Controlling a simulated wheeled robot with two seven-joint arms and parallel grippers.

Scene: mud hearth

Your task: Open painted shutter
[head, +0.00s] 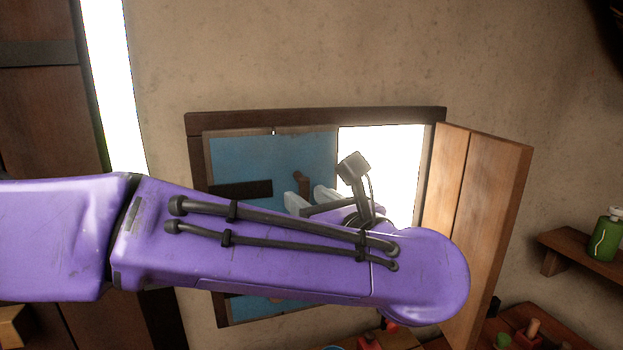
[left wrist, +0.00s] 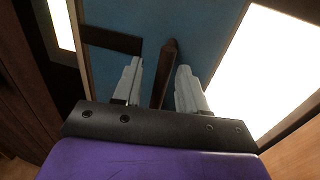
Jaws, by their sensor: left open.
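A blue painted shutter leaf (head: 245,155) covers the left part of a dark-framed window. It also shows in the left wrist view (left wrist: 200,40). A brown wooden handle (head: 301,182) stands on the blue leaf. In the left wrist view the handle (left wrist: 168,60) lies between the fingers of my left gripper (left wrist: 155,88). In the head view my left gripper (head: 308,200) is open, its pale fingers close to the blue leaf. I cannot tell whether they touch the handle. My purple left arm hides much of the window's lower part. My right gripper is not in view.
A plain wooden leaf (head: 480,200) stands swung out at the right of the window. A shelf (head: 580,250) with a green bottle (head: 606,236) is on the right wall. Small items, including a green one (head: 503,341), lie below.

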